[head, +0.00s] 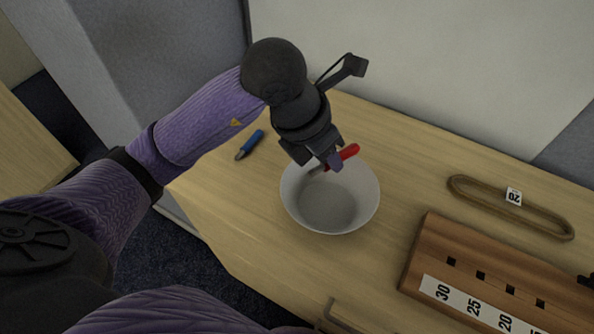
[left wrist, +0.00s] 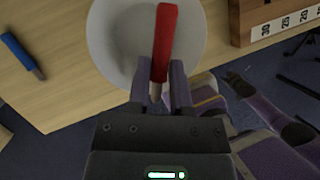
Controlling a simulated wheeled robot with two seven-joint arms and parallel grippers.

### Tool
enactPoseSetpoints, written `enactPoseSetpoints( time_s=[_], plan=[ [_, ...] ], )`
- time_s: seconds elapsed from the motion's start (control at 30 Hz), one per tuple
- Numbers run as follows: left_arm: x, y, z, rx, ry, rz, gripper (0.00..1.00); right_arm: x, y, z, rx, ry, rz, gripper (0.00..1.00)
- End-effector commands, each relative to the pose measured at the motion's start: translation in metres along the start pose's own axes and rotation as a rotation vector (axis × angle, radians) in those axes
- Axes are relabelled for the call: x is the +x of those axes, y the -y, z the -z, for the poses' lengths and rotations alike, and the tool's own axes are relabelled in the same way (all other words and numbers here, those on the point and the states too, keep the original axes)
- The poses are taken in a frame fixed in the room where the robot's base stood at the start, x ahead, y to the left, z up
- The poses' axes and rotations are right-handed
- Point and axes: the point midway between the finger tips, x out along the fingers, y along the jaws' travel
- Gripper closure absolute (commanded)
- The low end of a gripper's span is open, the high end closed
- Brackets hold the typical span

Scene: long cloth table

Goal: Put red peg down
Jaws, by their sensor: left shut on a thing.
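The red peg (head: 347,154) has a red body and a grey metal tip. My left gripper (head: 328,161) is shut on it and holds it over the back part of a white bowl (head: 330,208). In the left wrist view the red peg (left wrist: 163,45) stands out between the two fingers of the left gripper (left wrist: 165,85), with the white bowl (left wrist: 108,45) behind it. I cannot tell whether the peg touches the bowl. The bowl looks empty inside.
A blue peg (head: 250,144) lies on the wooden table left of the bowl. A brown wooden block (head: 430,250) with square holes and a number strip (head: 470,305) stands at the right. A brown loop (head: 480,198) with a label lies behind it. Bare table separates bowl and block.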

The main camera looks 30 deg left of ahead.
Motion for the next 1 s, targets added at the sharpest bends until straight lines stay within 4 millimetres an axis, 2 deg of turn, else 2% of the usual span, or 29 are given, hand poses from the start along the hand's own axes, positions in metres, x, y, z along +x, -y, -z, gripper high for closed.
enactPoseSetpoints(
  time_s=[0.13,0.47,0.77,1.0],
  plan=[
    [0.039,-0.004,0.018,0.002,-0.01,0.007,1.0,0.019,-0.001,-0.009,-0.004,0.026,-0.002,0.4],
    [0.09,-0.013,0.039,0.002,-0.008,0.005,1.0,0.042,0.0,-0.019,-0.001,0.067,-0.002,0.4],
    [0.091,-0.014,0.039,0.004,-0.003,0.002,1.0,0.043,0.005,-0.007,0.007,0.049,0.006,0.4],
    [0.098,-0.015,0.042,0.003,-0.005,0.001,1.0,0.048,0.007,-0.008,0.008,0.054,0.008,0.4]
  ],
)
